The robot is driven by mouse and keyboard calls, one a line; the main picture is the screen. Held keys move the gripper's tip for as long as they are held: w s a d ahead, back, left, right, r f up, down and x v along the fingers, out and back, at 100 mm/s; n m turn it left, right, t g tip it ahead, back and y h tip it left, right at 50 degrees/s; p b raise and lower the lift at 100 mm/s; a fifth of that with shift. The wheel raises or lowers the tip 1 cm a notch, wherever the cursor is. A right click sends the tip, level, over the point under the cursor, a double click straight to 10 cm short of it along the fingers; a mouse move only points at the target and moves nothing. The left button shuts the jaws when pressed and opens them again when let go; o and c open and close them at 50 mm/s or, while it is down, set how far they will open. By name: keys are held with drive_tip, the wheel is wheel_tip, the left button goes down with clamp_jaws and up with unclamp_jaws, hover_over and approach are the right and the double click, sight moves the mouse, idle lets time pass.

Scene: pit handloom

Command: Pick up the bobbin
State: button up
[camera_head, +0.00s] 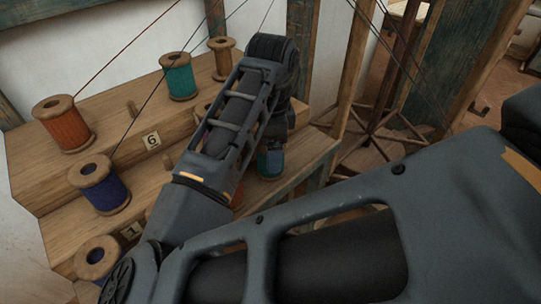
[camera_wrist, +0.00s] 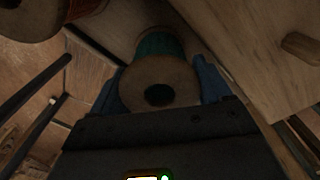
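A bobbin with teal thread (camera_wrist: 158,44) is between the two blue fingers of my gripper (camera_wrist: 160,80) in the wrist view. Its round wooden flange with a dark hole faces the camera, with a finger close along each side. I cannot tell whether the fingers press on it. In the head view my arm hides most of the gripper; a teal-blue bobbin (camera_head: 270,162) shows partly below the wrist, at the right end of the stepped rack.
The wooden stepped rack (camera_head: 185,131) also holds an orange bobbin (camera_head: 66,127), another teal bobbin (camera_head: 179,78), a brown bobbin (camera_head: 222,58) and a dark blue bobbin (camera_head: 102,188). A bare peg and number tags show. Loom posts (camera_head: 352,65) and cords stand to the right.

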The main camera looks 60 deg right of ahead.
drive_tip(key=c, duration=0.4)
